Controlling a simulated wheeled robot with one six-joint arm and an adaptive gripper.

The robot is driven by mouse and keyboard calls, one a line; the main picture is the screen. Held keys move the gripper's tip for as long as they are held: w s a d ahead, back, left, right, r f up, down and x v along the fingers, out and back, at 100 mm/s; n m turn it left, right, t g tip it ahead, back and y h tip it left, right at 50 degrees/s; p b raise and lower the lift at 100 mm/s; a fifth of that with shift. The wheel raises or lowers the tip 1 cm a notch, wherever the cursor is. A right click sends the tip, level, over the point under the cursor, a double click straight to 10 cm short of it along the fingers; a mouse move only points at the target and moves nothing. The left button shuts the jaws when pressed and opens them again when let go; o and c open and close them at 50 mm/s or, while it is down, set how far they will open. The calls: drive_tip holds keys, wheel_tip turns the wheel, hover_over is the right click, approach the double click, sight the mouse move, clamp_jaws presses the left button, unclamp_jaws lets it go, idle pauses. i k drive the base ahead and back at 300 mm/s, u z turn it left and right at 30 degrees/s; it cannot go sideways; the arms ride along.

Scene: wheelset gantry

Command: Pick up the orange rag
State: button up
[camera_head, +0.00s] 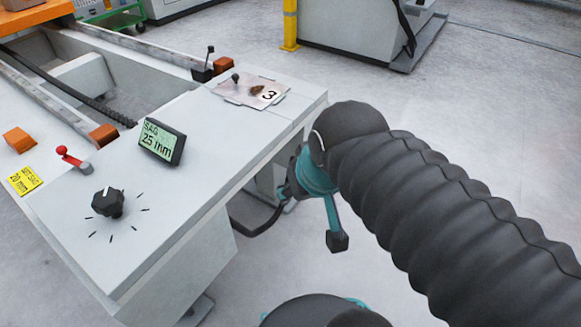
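I cannot make out an orange rag with certainty. An orange shape (36,14) is cut off by the top left corner, and I cannot tell what it is. My arm comes in from the right in a black ribbed sleeve. Its far end, with teal and black parts (314,178), hangs in front of the bench's right edge. A teal bar with a black tip points down there. No clear pair of fingertips shows, so I cannot tell whether my gripper is open or shut. I see nothing held.
A grey bench (160,225) carries a black knob (108,203), a green display (161,142), a red-tipped lever (72,158), orange blocks (104,133) and a plate marked 3 (240,92). A yellow post (290,25) and grey cabinet (350,28) stand behind. Floor at right is clear.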

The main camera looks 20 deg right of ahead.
sight(16, 138)
drive_tip(key=u, duration=1.3)
